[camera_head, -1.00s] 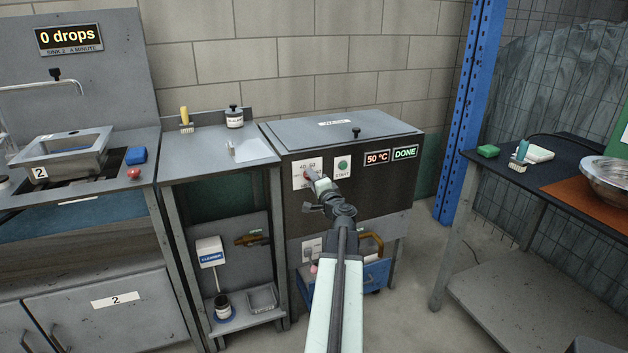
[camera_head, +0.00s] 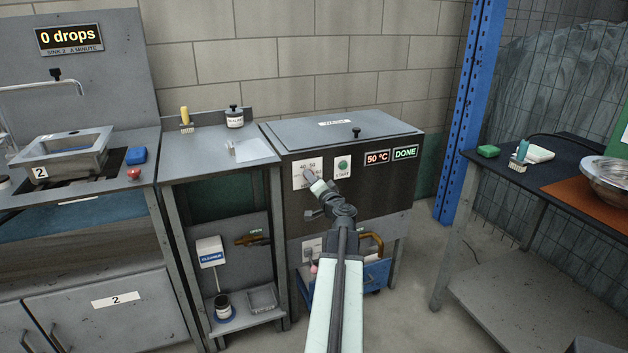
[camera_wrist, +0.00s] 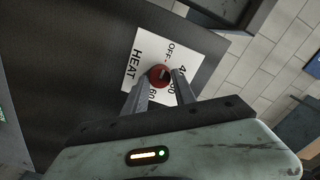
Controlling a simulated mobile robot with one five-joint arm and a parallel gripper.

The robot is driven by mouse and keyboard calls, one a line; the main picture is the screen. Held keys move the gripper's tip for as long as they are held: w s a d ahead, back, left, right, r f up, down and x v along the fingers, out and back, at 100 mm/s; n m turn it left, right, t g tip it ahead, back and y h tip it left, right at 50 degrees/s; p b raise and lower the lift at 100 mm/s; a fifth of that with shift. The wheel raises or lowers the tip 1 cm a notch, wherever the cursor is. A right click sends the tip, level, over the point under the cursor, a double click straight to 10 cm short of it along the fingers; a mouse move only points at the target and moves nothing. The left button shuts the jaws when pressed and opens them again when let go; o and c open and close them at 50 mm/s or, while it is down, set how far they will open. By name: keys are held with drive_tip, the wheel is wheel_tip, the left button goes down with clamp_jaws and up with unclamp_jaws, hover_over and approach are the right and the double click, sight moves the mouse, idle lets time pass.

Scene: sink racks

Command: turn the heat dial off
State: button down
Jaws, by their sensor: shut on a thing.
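The heat dial (camera_wrist: 159,76) is a small red knob on a white plate marked HEAT (camera_wrist: 134,72), with OFF and numbers around it. In the wrist view my gripper (camera_wrist: 163,82) is shut on the dial, a finger on each side. In the head view the plate (camera_head: 298,178) is on the dark front of the wash unit (camera_head: 372,195). My gripper (camera_head: 309,177) reaches it there and hides most of the dial. The dial's exact setting is hard to read.
Right of the plate is a START button (camera_head: 342,165), then a display reading 50 °C (camera_head: 377,158) and one reading DONE (camera_head: 405,153). A grey side table (camera_head: 200,155) stands to the left. A dark table (camera_head: 540,185) stands to the right, with clear floor between.

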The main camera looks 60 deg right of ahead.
drive_tip(key=c, duration=1)
unclamp_jaws()
drive_tip(key=v, duration=0.7)
drive_tip(key=shift+s+a, duration=0.25)
drive_tip(key=shift+s, duration=0.05)
